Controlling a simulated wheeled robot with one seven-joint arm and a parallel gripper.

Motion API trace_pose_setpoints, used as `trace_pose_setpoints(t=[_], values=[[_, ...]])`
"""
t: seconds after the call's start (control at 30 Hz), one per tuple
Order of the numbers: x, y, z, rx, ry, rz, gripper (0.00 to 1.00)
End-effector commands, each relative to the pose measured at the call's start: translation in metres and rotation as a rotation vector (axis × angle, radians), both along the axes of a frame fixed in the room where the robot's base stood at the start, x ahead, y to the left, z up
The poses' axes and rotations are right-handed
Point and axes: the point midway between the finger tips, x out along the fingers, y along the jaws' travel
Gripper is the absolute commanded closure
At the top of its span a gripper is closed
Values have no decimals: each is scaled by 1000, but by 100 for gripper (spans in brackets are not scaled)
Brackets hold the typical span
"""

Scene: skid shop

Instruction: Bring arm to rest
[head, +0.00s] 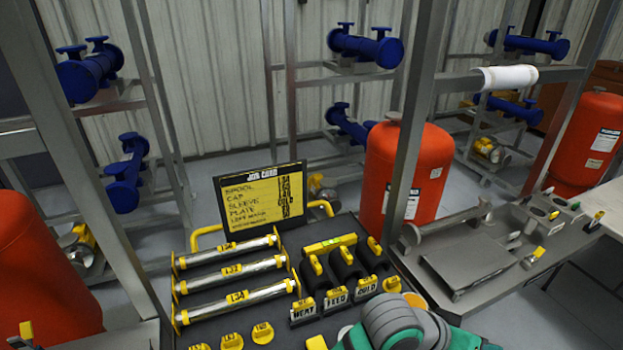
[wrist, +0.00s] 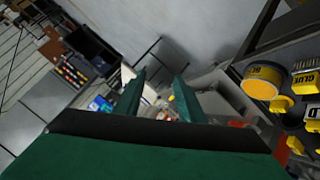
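My arm shows at the bottom of the head view, as a green and grey link in front of the dark tray's right side. The fingertips are not visible there. In the wrist view my gripper (wrist: 160,88) shows two green fingers standing apart with a clear gap between them. No held thing shows between the fingers; only the distant floor and blurred items show through the gap.
A dark tray holds silver spools (head: 232,270), yellow caps (head: 262,333) and black sleeves (head: 347,265) beside a job card (head: 262,195). Red tanks (head: 405,175) and steel posts stand around. A grey bench plate (head: 468,268) is at right. A yellow-topped container (wrist: 264,82) is right of the fingers.

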Motion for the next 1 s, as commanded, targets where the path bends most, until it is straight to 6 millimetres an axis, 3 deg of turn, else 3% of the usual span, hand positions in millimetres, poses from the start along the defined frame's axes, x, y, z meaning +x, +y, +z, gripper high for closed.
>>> trace_pose_setpoints(t=[0.2,0.47,0.77,1.0], values=[[14,-27,30,-289,-10,120,64],[40,-19,43,-541,-32,329,64],[62,29,15,-688,-78,632,64],[56,82,-36,-683,-138,876,64]])
